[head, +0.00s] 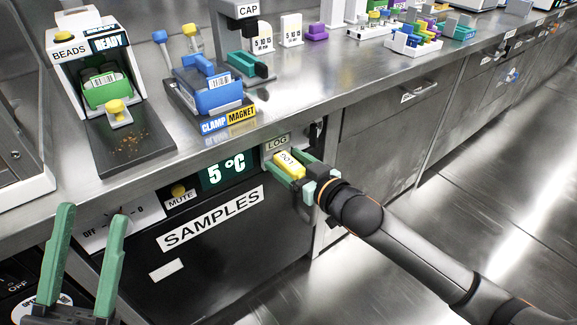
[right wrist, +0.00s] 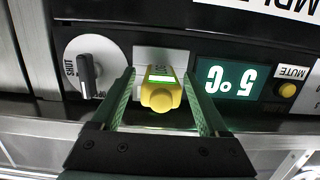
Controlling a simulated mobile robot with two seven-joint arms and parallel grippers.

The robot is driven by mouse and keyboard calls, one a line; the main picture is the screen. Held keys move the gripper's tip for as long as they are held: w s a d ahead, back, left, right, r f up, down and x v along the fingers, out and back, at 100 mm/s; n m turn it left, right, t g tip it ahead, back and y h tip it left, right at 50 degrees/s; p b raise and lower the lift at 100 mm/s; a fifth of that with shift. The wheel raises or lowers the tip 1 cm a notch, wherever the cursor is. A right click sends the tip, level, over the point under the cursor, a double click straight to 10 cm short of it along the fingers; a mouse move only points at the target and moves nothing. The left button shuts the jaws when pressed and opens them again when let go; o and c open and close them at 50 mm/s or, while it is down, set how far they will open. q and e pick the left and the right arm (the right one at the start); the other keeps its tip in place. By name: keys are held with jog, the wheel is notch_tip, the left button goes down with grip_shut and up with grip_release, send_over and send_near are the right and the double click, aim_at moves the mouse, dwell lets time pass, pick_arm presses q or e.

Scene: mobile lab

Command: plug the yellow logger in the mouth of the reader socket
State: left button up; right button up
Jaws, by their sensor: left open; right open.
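The yellow logger (head: 290,165) is at the white reader panel labelled LOG (head: 277,143) on the dark SAMPLES front. In the right wrist view the logger (right wrist: 161,91) shows its lit green window and rounded knob, with its far end against the white panel (right wrist: 158,56). The socket mouth is hidden behind the logger, so I cannot tell how deep it sits. My right gripper (head: 288,163) is open, with one finger on each side of the logger; the right wrist view shows gaps beside it. My left gripper (head: 92,214) is open and empty at lower left.
The 5 °C display (head: 222,173) and MUTE button (head: 179,190) are left of the panel. A black SHUT knob (right wrist: 88,75) is on its other side. The steel bench (head: 300,85) above carries a beads station (head: 70,50), a clamp magnet (head: 215,95) and racks.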

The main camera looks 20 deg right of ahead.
grip_shut()
dwell(0.6)
